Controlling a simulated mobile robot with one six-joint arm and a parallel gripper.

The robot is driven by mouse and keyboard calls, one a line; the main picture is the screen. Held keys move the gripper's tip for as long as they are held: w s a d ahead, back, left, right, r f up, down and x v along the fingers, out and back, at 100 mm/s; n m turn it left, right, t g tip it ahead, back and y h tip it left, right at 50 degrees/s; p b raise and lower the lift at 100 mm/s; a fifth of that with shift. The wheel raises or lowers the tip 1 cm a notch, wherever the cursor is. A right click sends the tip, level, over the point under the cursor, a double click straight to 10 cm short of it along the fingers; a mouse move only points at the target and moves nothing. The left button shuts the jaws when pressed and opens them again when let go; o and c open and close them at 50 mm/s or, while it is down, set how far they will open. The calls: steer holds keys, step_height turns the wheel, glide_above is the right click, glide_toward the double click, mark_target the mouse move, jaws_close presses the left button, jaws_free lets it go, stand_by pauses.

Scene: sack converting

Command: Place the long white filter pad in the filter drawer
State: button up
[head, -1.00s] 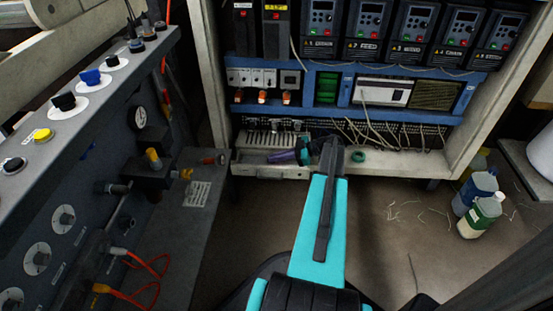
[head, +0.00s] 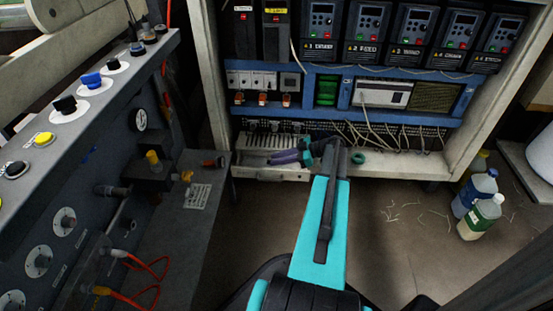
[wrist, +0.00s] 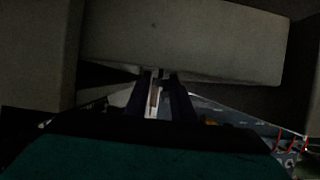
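My gripper (head: 285,157) is at the end of my teal arm, low in front of the cabinet, with its dark purple fingers pointing left. The wrist view is very dark. There the two fingers (wrist: 162,98) stand apart with a narrow pale strip between them, and I make out no held thing. A pale drawer-like front (head: 270,173) is at the cabinet's lower left, just below the fingers. I cannot tell for sure that it is the filter drawer. I cannot make out the long white filter pad in either view.
The cabinet's blue shelf (head: 330,112) and loose white cables (head: 385,130) are above and right of my gripper. A grey control bench (head: 75,180) with knobs and orange cables stands at left. Bottles (head: 480,215) stand on the floor at right. A pale block (wrist: 185,42) fills the upper wrist view.

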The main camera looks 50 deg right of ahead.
steer(key=p+v, duration=0.3)
steer(key=v, duration=0.8)
steer(key=shift+p, duration=0.4)
steer(key=shift+s, duration=0.15)
